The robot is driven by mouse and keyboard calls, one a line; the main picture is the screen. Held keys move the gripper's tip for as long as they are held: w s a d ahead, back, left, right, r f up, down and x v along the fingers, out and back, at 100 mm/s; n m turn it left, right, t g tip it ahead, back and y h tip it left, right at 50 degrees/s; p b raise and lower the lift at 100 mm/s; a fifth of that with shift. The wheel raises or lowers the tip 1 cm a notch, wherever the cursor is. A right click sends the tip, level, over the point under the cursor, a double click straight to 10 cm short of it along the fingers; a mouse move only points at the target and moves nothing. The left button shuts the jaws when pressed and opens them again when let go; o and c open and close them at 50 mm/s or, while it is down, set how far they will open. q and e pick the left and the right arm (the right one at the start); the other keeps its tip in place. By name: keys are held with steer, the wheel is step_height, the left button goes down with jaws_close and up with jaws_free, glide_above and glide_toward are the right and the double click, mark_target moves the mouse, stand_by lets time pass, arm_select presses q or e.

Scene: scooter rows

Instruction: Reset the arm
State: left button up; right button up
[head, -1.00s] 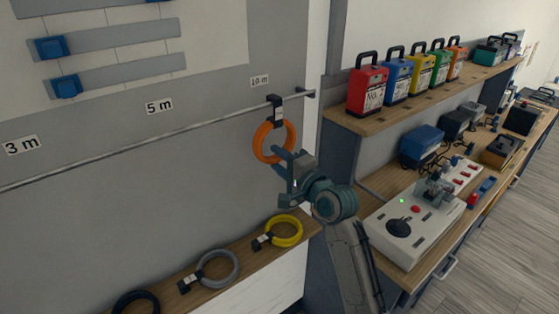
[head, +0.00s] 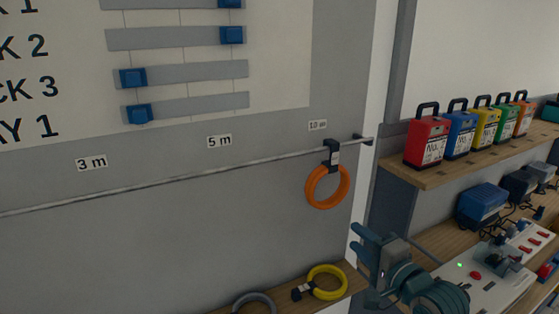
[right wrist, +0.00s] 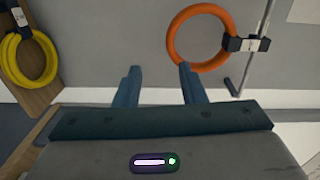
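My right gripper (head: 362,240) is open and empty, in front of the wall and below and right of the orange cable coil in the head view. In the right wrist view its two fingers (right wrist: 160,85) stand apart with nothing between them. The orange coil (head: 310,190) hangs by a black clip from the wall rail (head: 240,167), under the 10 m label. It also shows in the right wrist view (right wrist: 172,40), beyond the fingers. My left gripper is out of the head view.
A yellow coil (head: 343,284) and a grey coil (head: 240,301) lie on the low wooden shelf. To the right, several coloured battery packs stand on an upper shelf (head: 440,176). A control panel (head: 510,290) sits on the bench near my right arm.

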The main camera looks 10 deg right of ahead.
steer(key=s+d+f+n+g+h, duration=0.1)
steer(key=s+f+n+g+h, duration=0.2)
steer(key=s+f, duration=0.45)
steer(key=s+f+n+g+h, duration=0.1)
steer(key=s+f+n+g, duration=0.25)
steer(key=f, duration=0.75)
steer(key=s+d+f+n+g+h, duration=0.1)
steer(key=s+d+f+n+g, duration=0.25)
steer(key=s, duration=0.55)
steer(key=s+f+n+g+h, duration=0.1)
steer(key=s+f+n+g, duration=0.25)
steer(key=s+f, duration=0.45)
step_height(320, 180, down, 29)
steer(key=s+d, duration=0.1)
steer(key=d, duration=0.2)
steer(key=s+f+g, duration=0.1)
steer(key=s+f, duration=1.7)
steer(key=f, duration=0.1)
steer(key=shift+s+d+g, duration=0.35)
steer(key=shift+s, duration=0.05)
